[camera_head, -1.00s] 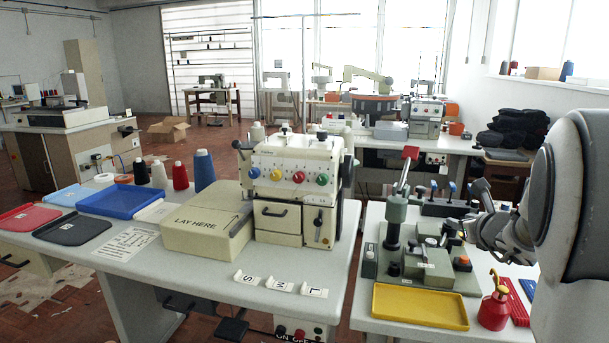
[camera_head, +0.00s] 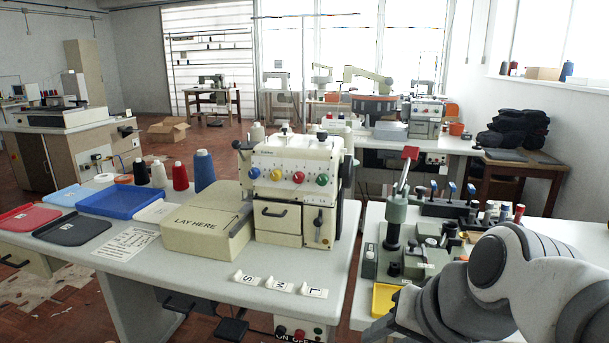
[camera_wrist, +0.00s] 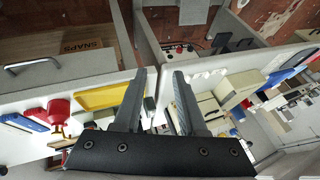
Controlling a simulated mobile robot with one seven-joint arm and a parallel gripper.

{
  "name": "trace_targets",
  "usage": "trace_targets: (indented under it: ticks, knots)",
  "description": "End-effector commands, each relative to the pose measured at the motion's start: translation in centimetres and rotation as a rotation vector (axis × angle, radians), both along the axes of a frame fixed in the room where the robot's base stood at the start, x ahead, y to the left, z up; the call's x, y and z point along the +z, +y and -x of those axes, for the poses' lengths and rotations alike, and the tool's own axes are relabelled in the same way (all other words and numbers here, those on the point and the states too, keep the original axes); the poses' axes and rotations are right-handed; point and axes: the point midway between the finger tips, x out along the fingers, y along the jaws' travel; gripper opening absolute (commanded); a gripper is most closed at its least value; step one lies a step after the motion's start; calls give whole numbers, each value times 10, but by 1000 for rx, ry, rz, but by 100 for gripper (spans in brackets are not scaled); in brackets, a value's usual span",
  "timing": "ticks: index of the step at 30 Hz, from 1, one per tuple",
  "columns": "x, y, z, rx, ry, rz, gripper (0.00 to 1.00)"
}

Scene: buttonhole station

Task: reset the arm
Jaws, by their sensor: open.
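My gripper shows in the wrist view (camera_wrist: 158,98) with its two grey fingers apart and nothing between them. In the head view my arm covers the lower right, and my gripper's end (camera_head: 392,322) is at the bottom edge, in front of the right table. The fingertips are not clear there. The yellow tray (camera_head: 384,298) is mostly hidden behind my arm; it also shows in the wrist view (camera_wrist: 103,97), left of the fingers. The red oil can (camera_wrist: 58,114) shows at the left in the wrist view and is hidden in the head view.
The cream buttonhole machine (camera_head: 295,185) stands on the left table, beside the "LAY HERE" block (camera_head: 205,225). A green fixture with a red-topped lever (camera_head: 410,153) stands on the right table. A blue tray (camera_head: 125,199) and thread cones are at the left. A gap separates the tables.

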Motion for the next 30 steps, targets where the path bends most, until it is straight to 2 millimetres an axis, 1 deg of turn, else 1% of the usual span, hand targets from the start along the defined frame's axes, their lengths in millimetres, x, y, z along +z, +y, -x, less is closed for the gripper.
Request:
trace_targets:
  ticks: [1,5,6,7,14,24,27,30]
  knots:
    - [-3,-6,13,61,-10,94,41]
    - [-10,-27,39,204,-21,350,41]
    - [1,-31,42,225,-19,393,41]
    - [15,-31,40,220,-18,382,41]
    - [72,-30,40,216,-15,375,41]
    - [162,-30,39,213,-15,373,41]
    - [187,-30,39,214,-15,372,41]
    - [206,-30,39,214,-15,372,41]
